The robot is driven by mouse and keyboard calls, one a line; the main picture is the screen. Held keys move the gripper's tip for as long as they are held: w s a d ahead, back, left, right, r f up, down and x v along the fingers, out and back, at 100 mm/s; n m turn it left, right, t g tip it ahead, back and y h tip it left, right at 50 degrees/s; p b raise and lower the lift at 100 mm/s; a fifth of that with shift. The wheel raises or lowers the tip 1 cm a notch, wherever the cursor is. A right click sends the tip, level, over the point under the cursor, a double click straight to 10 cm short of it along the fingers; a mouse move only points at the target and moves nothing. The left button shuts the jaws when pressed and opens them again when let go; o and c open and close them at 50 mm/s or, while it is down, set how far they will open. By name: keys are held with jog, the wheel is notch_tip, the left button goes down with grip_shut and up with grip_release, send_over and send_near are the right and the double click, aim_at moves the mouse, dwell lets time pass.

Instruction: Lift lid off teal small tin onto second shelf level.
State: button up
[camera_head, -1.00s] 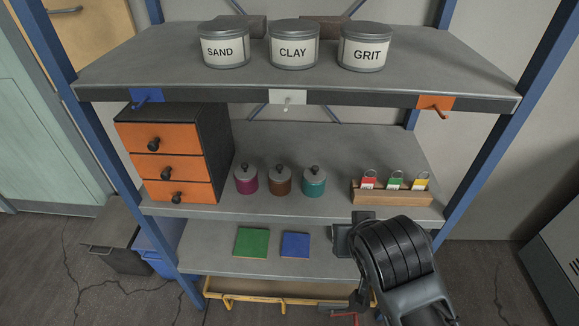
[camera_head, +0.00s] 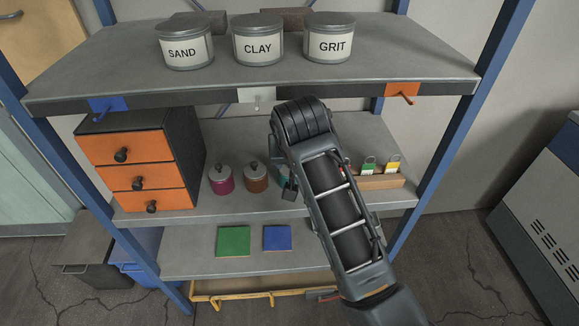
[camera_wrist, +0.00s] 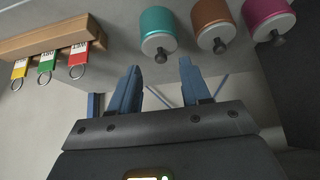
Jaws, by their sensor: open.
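The teal tin (camera_wrist: 158,22) shows in the wrist view, which is upside down, with its grey lid (camera_wrist: 159,43) and dark knob on it. In the head view only a sliver of the teal tin (camera_head: 282,182) shows; my arm hides the rest. My gripper (camera_wrist: 158,72) is open and empty, its two blue-grey fingers pointing toward the lid knob, with the knob apparently between their lines but not gripped. In the head view my gripper (camera_head: 289,190) is mostly hidden by my arm, at the tin's place. The middle shelf (camera_head: 225,204) bears the tin.
A brown tin (camera_head: 256,180) and a magenta tin (camera_head: 221,182) stand left of the teal one. An orange drawer unit (camera_head: 140,150) is farther left. A wooden rack (camera_head: 385,181) with coloured tags is at right. The upper shelf (camera_head: 130,65) hangs above, holding labelled cans.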

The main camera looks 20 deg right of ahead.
jog(key=shift+w+d+r+x, duration=0.1)
jog(key=shift+w+r+x, duration=0.1)
jog(key=shift+x, duration=0.8)
jog(key=shift+w+d+r+x, duration=0.1)
jog(key=shift+w+x, duration=0.05)
jog(key=shift+x, duration=0.85)
jog(key=shift+w+r+x, duration=0.1)
jog(key=shift+w+x, duration=0.1)
jog(key=shift+x, duration=0.8)
jog(key=shift+c, duration=0.3)
grip_shut()
